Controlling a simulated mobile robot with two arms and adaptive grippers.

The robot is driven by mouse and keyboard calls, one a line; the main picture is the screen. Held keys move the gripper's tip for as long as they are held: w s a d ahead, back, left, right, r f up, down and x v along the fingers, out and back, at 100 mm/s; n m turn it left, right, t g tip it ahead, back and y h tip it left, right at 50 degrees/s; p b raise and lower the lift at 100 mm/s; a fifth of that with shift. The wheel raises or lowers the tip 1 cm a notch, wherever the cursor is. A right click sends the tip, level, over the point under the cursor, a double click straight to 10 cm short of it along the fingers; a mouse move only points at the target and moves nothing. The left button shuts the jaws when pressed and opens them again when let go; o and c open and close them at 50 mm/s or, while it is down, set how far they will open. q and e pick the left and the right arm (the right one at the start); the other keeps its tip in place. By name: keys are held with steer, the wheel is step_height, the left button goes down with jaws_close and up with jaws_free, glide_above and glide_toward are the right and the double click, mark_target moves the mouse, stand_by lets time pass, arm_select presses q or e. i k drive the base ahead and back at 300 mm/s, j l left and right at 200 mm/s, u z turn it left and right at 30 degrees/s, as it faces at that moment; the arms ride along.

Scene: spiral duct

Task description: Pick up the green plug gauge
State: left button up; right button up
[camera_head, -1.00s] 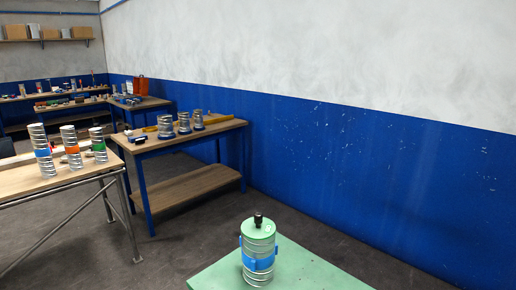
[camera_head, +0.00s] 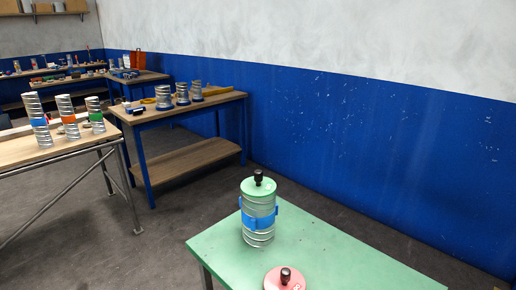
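The green plug gauge (camera_head: 258,187) is a green disc with a black knob on top. It sits on the upper end of a silver spiral duct (camera_head: 257,232) with a blue band around it. The duct stands upright on a green table (camera_head: 330,255). A red disc with a black knob (camera_head: 285,279) is at the bottom edge of the view, partly cut off. Neither of my grippers shows in the head view.
A wooden-topped table (camera_head: 70,147) at the left holds several spiral ducts with coloured bands. A blue-framed bench (camera_head: 185,110) with more ducts stands behind it. A blue and white wall (camera_head: 370,120) runs along the right. Dark floor lies between the tables.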

mark_target(257, 186)
steer(key=k+l+z, duration=0.15)
steer(key=l+z, duration=0.35)
steer(key=k+l+z, duration=0.1)
steer(key=l+z, duration=0.35)
steer(key=j, duration=0.1)
